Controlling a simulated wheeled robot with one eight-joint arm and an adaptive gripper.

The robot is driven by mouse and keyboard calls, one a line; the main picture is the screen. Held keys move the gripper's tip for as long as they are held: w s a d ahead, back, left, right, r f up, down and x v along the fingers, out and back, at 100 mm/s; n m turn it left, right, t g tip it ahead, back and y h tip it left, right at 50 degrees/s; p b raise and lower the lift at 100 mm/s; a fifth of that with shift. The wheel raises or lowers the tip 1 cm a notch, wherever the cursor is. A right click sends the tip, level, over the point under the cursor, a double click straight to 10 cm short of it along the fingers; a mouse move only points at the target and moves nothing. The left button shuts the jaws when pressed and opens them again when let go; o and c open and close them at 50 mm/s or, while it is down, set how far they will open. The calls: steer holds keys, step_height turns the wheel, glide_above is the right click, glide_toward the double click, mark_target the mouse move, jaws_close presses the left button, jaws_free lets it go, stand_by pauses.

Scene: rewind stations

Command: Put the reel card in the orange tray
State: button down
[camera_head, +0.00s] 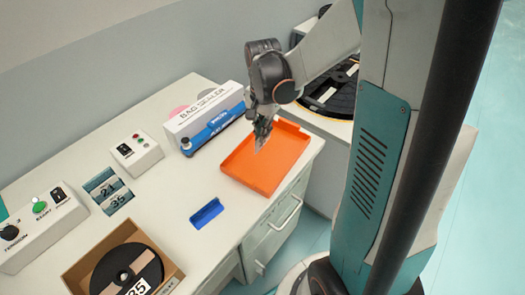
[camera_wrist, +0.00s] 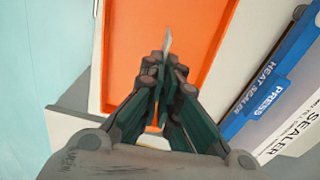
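The orange tray (camera_head: 286,158) lies on the counter near its far right end, and its inside looks empty. It also fills the middle of the wrist view (camera_wrist: 205,75). My gripper (camera_head: 264,134) is over the tray's left part, pointing down. In the wrist view my gripper (camera_wrist: 165,72) has its fingers together on a thin, pale piece, the reel card (camera_wrist: 167,42), seen nearly edge-on. The card's pale tip (camera_head: 261,144) shows below the fingers in the head view. Its face and any print cannot be read.
A bag sealer box (camera_head: 205,112) with a blue sealer (camera_head: 214,130) stands left of the tray. A small blue holder (camera_head: 206,213), a numbered panel (camera_head: 108,190), control boxes (camera_head: 136,151) and a cardboard box with a reel (camera_head: 128,270) are on the counter.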

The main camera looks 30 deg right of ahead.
steer(key=shift+f+b, duration=1.15)
steer(key=shift+f, duration=2.55)
steer(key=shift+f, duration=0.2)
steer(key=c, duration=1.8)
jaws_free()
steer(key=shift+r, duration=0.15)
step_height(320, 180, up, 12)
steer(key=p, duration=0.5)
steer(key=shift+r, duration=0.1)
